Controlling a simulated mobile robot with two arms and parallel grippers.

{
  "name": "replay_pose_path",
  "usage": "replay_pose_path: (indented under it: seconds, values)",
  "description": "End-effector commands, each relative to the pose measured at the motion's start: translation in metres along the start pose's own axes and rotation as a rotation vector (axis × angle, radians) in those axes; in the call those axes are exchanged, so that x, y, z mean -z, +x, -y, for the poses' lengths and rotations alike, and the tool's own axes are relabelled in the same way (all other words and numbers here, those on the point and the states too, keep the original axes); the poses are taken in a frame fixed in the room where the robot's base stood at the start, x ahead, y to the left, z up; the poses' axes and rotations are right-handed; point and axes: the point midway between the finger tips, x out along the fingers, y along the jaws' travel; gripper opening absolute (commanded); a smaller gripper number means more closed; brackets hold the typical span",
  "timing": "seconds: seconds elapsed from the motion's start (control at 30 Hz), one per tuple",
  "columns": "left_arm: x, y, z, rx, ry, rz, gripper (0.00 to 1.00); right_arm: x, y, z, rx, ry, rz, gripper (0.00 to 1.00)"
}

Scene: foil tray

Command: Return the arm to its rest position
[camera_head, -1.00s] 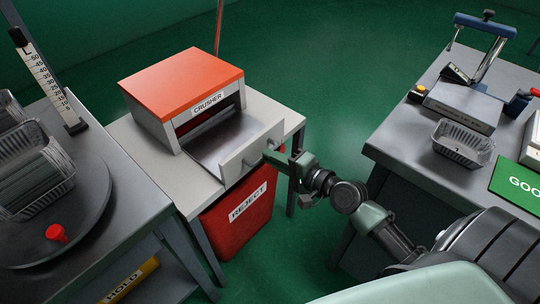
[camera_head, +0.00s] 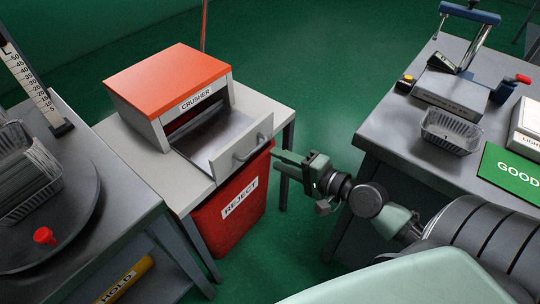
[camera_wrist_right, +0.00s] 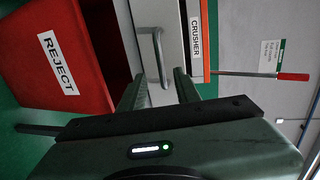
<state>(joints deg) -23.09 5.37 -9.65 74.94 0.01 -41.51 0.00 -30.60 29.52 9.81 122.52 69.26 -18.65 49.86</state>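My right gripper (camera_head: 278,161) is in the head view, just right of the crusher drawer (camera_head: 228,153) and its handle (camera_head: 253,149), apart from both. In the right wrist view its two fingers (camera_wrist_right: 160,86) are spread with nothing between them, and the drawer handle (camera_wrist_right: 158,58) shows beyond their tips. The orange-topped crusher (camera_head: 166,80) has its drawer pulled out; the visible part of the drawer floor is bare. My right arm reaches in from the lower right. My left gripper is in neither current view.
A red reject bin (camera_head: 232,213) stands below the drawer. The right table (camera_head: 395,135) holds a foil tray (camera_head: 450,132), a press and a green GOOD mat (camera_head: 512,170). The left table carries a turntable (camera_head: 75,215) with trays. Green floor is free between the tables.

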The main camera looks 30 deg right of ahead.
Motion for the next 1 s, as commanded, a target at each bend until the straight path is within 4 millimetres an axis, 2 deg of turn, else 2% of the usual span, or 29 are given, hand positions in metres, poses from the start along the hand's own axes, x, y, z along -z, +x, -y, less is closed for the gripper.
replay_pose_path:
  seconds: [0.2, 0.77, 0.87, 0.97, 1.0]
  values:
    - [0.006, -0.004, 0.0, 0.001, 0.0, -0.004, 0.36, 0.0, -0.014, 0.0, 0.0, 0.0, 0.001, 0.33]
    - [0.007, -0.006, 0.0, 0.0, 0.002, -0.006, 0.36, -0.003, -0.014, -0.001, -0.007, -0.011, 0.007, 0.33]
    - [0.02, -0.019, 0.001, 0.001, 0.0, -0.017, 0.36, -0.023, -0.013, -0.013, -0.053, -0.095, 0.05, 0.33]
    - [0.045, -0.051, 0.002, 0.003, -0.004, -0.039, 0.36, -0.061, -0.015, -0.038, -0.157, -0.285, 0.143, 0.33]
    - [0.056, -0.068, 0.003, 0.004, -0.006, -0.049, 0.36, -0.079, -0.018, -0.052, -0.212, -0.386, 0.191, 0.33]
